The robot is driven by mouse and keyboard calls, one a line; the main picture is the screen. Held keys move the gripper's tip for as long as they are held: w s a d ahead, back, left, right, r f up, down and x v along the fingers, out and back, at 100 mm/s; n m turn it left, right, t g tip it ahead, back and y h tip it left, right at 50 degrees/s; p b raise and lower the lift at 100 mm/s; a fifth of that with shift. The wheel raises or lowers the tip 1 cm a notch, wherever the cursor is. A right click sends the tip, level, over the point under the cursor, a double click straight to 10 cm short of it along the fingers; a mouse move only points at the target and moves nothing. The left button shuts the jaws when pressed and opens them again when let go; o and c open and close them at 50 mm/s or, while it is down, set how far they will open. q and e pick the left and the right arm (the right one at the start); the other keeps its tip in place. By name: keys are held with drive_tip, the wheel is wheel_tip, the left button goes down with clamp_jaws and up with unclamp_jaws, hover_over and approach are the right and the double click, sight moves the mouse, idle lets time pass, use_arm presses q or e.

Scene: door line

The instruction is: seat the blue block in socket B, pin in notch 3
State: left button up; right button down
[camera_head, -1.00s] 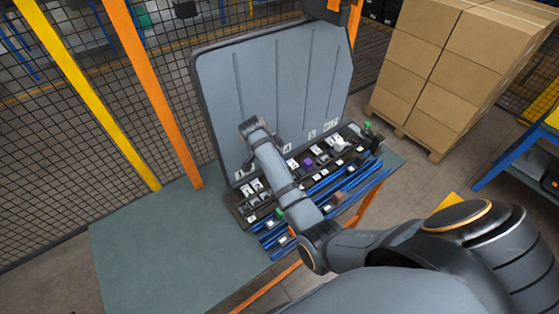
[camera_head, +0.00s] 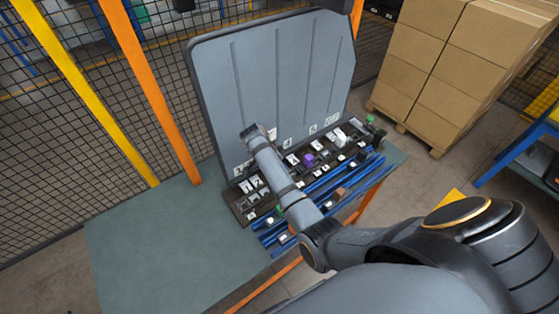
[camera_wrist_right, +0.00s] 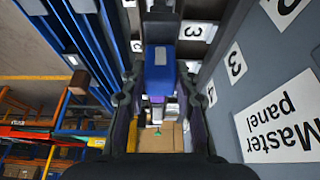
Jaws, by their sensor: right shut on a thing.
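In the right wrist view a blue block (camera_wrist_right: 160,70) sits between the two fingers of my right gripper (camera_wrist_right: 158,95), which is shut on it. A dark part covers the block's far end, and I cannot see its pin. In the head view my right arm reaches over the socket strip (camera_head: 244,207) at the foot of the grey panel. My left gripper is not in view.
The tall grey panel (camera_head: 265,80) stands behind the strip. Blue rails (camera_head: 350,182) run along the front, with a purple block (camera_head: 308,159) and a white block (camera_head: 340,137) on the strip. The green table (camera_head: 150,245) is clear at left. Cartons (camera_head: 470,70) stand at right.

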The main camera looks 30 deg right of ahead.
drive_tip(key=shift+r+p, duration=0.35)
drive_tip(key=shift+s+f, duration=0.1)
drive_tip(key=shift+f, duration=0.15)
drive_tip(key=shift+f+b, duration=1.55)
drive_tip(key=shift+f, duration=0.05)
drive_tip(key=shift+f+b, duration=0.55)
drive_tip(key=shift+f, duration=0.45)
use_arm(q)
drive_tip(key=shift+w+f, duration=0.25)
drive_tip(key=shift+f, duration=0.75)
use_arm(e)
drive_tip(key=c, duration=0.9)
unclamp_jaws()
drive_tip(key=shift+c, duration=0.2)
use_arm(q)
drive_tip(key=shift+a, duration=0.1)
use_arm(e)
drive_tip(key=shift+r, duration=0.1)
